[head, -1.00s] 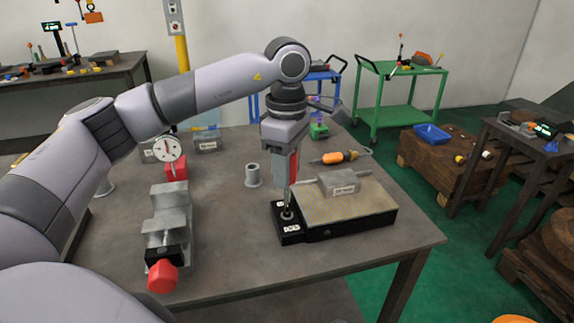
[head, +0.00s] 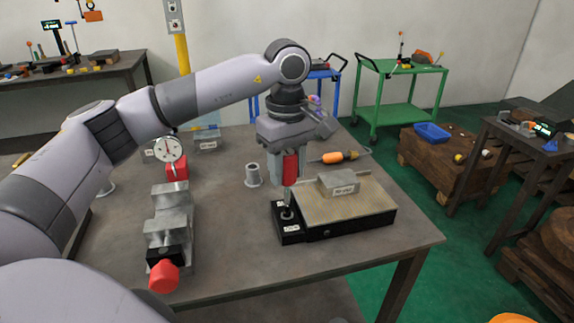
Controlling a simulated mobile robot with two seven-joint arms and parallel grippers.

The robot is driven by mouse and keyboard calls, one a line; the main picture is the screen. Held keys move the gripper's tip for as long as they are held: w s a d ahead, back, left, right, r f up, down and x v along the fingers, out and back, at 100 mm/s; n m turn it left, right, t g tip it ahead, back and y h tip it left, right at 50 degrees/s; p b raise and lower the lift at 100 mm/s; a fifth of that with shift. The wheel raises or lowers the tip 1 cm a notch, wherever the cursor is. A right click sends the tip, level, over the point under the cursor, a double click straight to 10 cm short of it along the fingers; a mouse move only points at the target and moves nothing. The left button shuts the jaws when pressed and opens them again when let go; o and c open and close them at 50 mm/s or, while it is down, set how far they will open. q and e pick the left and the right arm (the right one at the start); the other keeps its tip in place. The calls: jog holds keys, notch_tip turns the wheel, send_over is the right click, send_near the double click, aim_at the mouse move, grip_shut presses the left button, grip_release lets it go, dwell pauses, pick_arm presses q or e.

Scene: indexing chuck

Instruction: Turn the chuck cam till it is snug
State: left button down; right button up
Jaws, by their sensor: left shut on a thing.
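The chuck (head: 365,218) is a low black block with a ribbed tan top, near the table's right front edge. A grey labelled block (head: 339,184) sits on its top. The chuck cam (head: 287,213) is a dark upright stem at the chuck's left end, between two small white labels. My left gripper (head: 286,188) points down over the cam from above. It is shut on the upper part of the cam's stem or key; the fingers partly hide the grip. My right gripper is not in view.
A grey vise with a red knob (head: 163,277) stands to the left, with a dial gauge (head: 168,149) behind it. A grey flanged cylinder (head: 253,175) stands left of my gripper. An orange-handled tool (head: 340,157) lies behind the chuck. The front middle of the table is bare.

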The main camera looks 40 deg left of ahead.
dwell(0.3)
pick_arm(q)
jog(key=shift+m, duration=1.8)
jog(key=m, duration=0.3)
jog(key=shift+m, duration=0.3)
jog(key=shift+m, duration=1.7)
jog(key=shift+p, duration=0.3)
